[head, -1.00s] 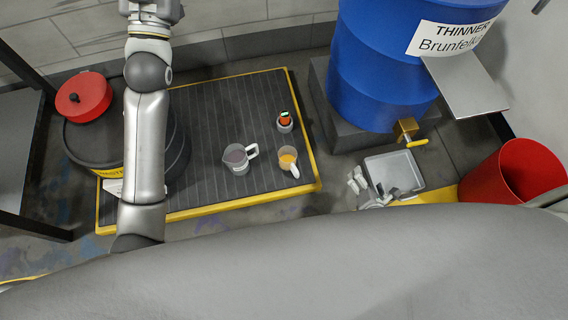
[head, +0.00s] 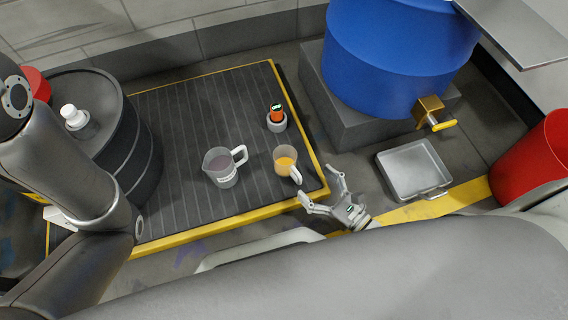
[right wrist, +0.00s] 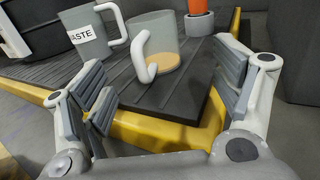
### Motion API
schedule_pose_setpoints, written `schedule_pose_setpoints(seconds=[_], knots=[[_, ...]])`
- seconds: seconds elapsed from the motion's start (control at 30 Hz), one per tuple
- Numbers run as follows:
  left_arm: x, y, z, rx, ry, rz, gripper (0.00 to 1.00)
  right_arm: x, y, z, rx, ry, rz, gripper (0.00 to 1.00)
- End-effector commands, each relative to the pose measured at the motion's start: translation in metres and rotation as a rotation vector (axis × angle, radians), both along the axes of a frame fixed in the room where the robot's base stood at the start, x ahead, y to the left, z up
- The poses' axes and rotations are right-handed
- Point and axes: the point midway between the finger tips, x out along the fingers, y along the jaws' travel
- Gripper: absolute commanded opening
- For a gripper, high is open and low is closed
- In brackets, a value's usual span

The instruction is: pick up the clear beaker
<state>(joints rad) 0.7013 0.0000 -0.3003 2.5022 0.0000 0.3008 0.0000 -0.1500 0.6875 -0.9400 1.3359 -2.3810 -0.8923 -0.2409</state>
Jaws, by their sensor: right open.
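A clear beaker (head: 286,160) with a pale handle and some orange liquid stands upright near the right front corner of the dark ribbed platform (head: 185,120). It also shows in the right wrist view (right wrist: 153,38), its handle towards me. A second, greyer beaker (head: 221,169) stands left of it and bears a label reading "WASTE" in the right wrist view (right wrist: 85,33). My right gripper (head: 321,187) is open and empty just off the platform's yellow edge, apart from the clear beaker. In the right wrist view, its spread fingers (right wrist: 165,85) flank the space before the beaker. My left gripper is not in view.
A small grey holder with an orange-topped item (head: 277,117) stands behind the beakers. A black drum (head: 110,125) stands at the left. A blue drum (head: 395,50) with a brass tap (head: 430,108), a metal tray (head: 412,168) and a red bin (head: 535,160) are on the right.

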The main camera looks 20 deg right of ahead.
Motion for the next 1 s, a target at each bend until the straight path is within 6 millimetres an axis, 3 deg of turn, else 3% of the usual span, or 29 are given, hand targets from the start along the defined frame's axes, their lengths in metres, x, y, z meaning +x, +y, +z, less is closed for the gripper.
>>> schedule_pose_setpoints(seconds=[0.2,0.47,0.7,1.0], knots=[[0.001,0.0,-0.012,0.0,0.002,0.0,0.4,0.031,0.017,0.0,0.002,-0.002,-0.002,0.84],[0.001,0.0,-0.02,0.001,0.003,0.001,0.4,0.048,0.03,0.004,0.005,-0.001,-0.003,0.84],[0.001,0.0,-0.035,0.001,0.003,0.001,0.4,0.075,0.049,0.011,0.003,-0.002,-0.003,0.84],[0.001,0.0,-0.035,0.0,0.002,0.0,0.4,0.082,0.052,0.013,0.002,0.001,-0.003,0.84]])
